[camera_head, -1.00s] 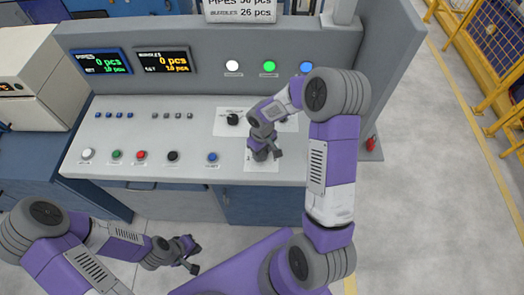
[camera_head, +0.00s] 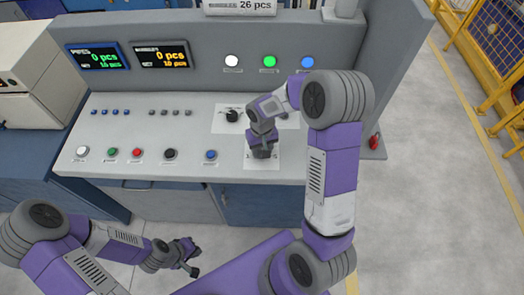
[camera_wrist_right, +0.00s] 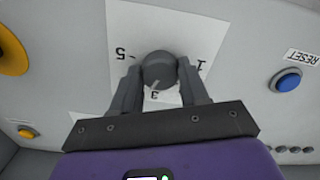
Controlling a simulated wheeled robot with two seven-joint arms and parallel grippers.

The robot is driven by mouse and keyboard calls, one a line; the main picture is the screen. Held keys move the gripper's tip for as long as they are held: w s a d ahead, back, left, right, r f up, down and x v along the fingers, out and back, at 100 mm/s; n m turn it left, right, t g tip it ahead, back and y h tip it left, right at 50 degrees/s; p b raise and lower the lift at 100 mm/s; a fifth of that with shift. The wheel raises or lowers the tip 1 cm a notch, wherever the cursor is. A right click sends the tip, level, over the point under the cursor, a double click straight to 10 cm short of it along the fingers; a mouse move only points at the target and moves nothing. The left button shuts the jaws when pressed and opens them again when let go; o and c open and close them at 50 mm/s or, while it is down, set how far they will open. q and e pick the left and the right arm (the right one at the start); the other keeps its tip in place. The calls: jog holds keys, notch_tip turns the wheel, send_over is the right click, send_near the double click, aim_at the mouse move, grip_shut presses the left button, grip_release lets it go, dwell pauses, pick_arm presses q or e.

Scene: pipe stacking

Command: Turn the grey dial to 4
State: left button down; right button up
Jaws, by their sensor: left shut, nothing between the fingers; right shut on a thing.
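The grey dial (camera_wrist_right: 159,70) sits on a white scale plate (camera_wrist_right: 148,25) in the right wrist view. The figures 5, 3 and 1 show around it; my fingers cover other parts of the scale. A pale mark on the dial points down, close to the 3. My right gripper (camera_wrist_right: 159,88) is shut on the dial, one finger on each side. In the head view, my right gripper (camera_head: 263,152) is over the plate (camera_head: 262,163) and hides the dial. My left gripper (camera_head: 190,262) is shut and empty, low in front of the console.
A blue reset button (camera_wrist_right: 288,80) is right of the dial in the wrist view. The console (camera_head: 130,122) also bears a black knob (camera_head: 232,116), several coloured buttons and two displays (camera_head: 97,56). Open floor (camera_head: 425,190) lies to the right.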

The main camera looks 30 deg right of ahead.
jog(key=m+b, duration=0.1)
jog(key=m, duration=0.3)
jog(key=shift+m, duration=0.4)
dwell(0.4)
jog(key=o, duration=1.1)
jog(key=shift+c, duration=0.2)
notch_tip(320, 180, up, 8)
jog(key=shift+f+p, duration=0.2)
jog(key=shift+p, duration=0.3)
